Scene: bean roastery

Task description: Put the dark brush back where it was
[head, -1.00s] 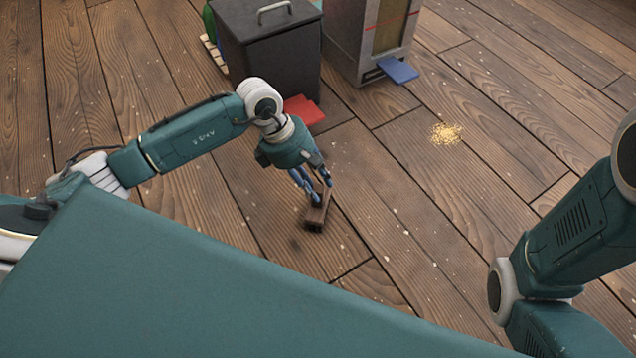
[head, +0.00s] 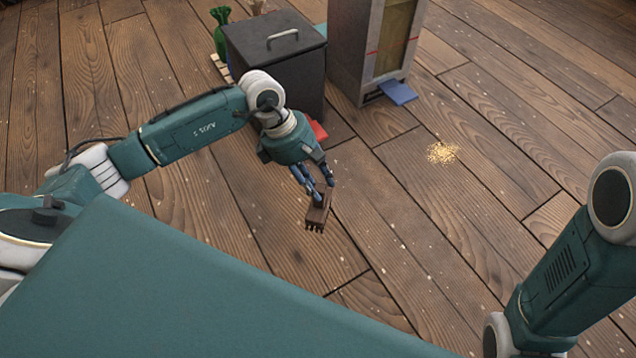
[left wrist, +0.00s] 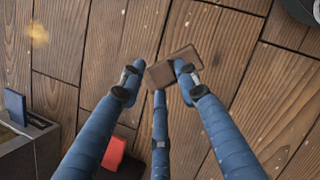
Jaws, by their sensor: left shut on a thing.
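The dark brush (head: 318,214) is a brown block with dark bristles at its lower end in the head view. My left gripper (head: 318,196) is shut on it and holds it over the wooden floor; its exact height is hard to tell. In the left wrist view the brush (left wrist: 174,68) sits between the blue fingers of my left gripper (left wrist: 158,80). My right arm shows at the right edge of the head view, but its gripper is out of the picture.
A dark lidded bin (head: 275,62) stands behind my left arm, with a red dustpan-like piece (head: 318,130) at its foot. A grey cabinet (head: 345,55) with a blue piece (head: 398,91) stands beside it. Golden grains (head: 442,153) lie on otherwise open floor.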

